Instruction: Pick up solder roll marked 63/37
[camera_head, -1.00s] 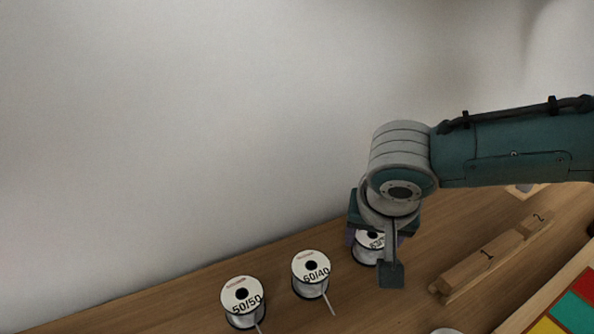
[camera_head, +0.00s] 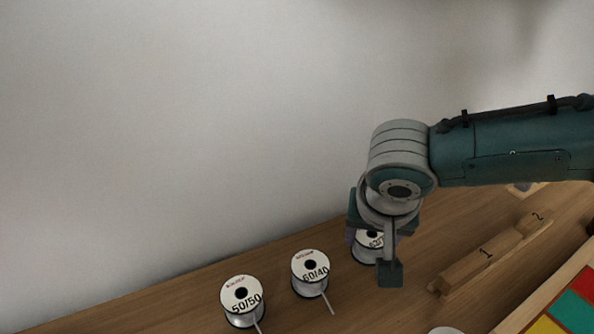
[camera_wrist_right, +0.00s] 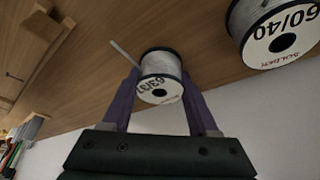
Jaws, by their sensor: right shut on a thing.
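The solder roll marked 63/37 (camera_head: 368,246) stands on the wooden bench, partly hidden behind my right wrist. It also shows in the right wrist view (camera_wrist_right: 160,78), between the purple fingers. My right gripper (camera_head: 366,238) is shut on this roll, one finger on each side of it. I cannot tell whether the roll is clear of the bench top. The roll marked 60/40 (camera_head: 311,272) stands just left of it, and the roll marked 50/50 (camera_head: 242,300) stands further left. My left gripper is not in view.
A wooden block rack marked 1 and 2 (camera_head: 488,254) lies right of my gripper. A tray with coloured compartments (camera_head: 556,300) is at the lower right. A pale wall rises behind the bench (camera_head: 190,290). A round white thing (camera_head: 445,330) shows at the bottom edge.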

